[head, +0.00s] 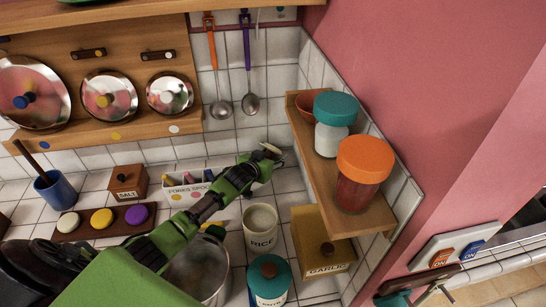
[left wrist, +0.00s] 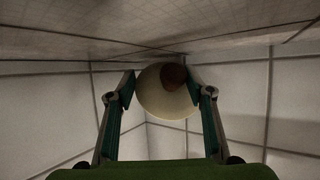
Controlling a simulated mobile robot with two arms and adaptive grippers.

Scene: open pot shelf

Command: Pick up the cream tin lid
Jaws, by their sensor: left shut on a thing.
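My left gripper (head: 262,160) reaches across the counter to the back tiled corner and is shut on the cream tin lid (head: 271,149). In the left wrist view the lid (left wrist: 160,104) is a round cream disc with a dark brown knob (left wrist: 174,74), between the two fingers of the gripper (left wrist: 163,95). The lid is tilted, and held above the counter near the tiled wall. The cream RICE tin (head: 261,228) stands open on the counter in front of and below the gripper. My right gripper is not seen.
A wooden wall shelf (head: 326,190) on the right bears an orange-lidded jar (head: 361,180) and a teal-lidded jar (head: 333,130). A GARLIC box (head: 320,240), a teal tin (head: 268,285) and a metal pot (head: 207,268) stand near the RICE tin. Ladles (head: 222,107) hang behind.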

